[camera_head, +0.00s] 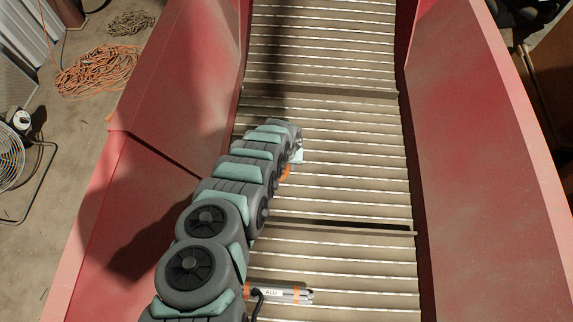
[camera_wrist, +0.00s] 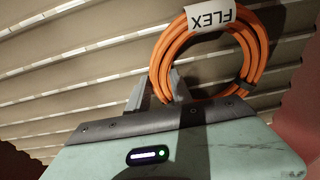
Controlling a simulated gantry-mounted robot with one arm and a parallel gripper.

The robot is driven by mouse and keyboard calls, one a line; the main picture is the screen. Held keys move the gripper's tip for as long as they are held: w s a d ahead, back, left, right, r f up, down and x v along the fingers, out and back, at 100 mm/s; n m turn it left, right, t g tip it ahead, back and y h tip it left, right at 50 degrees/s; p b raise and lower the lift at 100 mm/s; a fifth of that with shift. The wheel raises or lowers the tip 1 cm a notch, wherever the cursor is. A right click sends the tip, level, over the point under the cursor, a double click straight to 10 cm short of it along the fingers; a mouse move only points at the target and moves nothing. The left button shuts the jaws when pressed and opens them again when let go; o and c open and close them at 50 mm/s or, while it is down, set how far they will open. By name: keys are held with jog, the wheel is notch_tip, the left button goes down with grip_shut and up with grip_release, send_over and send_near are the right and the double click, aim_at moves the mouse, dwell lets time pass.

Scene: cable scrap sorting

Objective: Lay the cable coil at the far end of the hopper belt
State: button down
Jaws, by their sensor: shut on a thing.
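The orange cable coil (camera_wrist: 164,65) carries a white FLEX label (camera_wrist: 210,17) and a dark tie. My gripper (camera_wrist: 163,85) is shut on the coil's near-left side, with the ring extending beyond and to the right of the fingers. In the head view only a small orange part of the coil (camera_head: 285,173) shows beside the end of my arm; the rest is hidden behind it. The ribbed hopper belt (camera_head: 340,160) lies beneath. I cannot tell whether the coil touches the belt.
Red hopper walls (camera_head: 490,150) rise on both sides of the belt. A silver bundle labelled ALU (camera_head: 290,294), with orange bands, lies on the near belt. Raised cross bars (camera_head: 340,226) cross the belt. The belt's right side and far stretch look clear.

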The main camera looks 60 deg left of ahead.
jog(key=shift+f, duration=0.2)
jog(key=c, duration=1.1)
grip_release()
jog(key=r+p, duration=0.2)
jog(key=r, duration=0.2)
jog(key=r+p, duration=0.2)
jog(key=r, duration=0.2)
jog(key=s+d+r+p, duration=0.1)
jog(key=r+p, duration=0.1)
jog(key=r, duration=0.2)
jog(key=shift+d+r, duration=0.1)
jog(key=shift+r, duration=0.1)
jog(key=shift+w, duration=0.1)
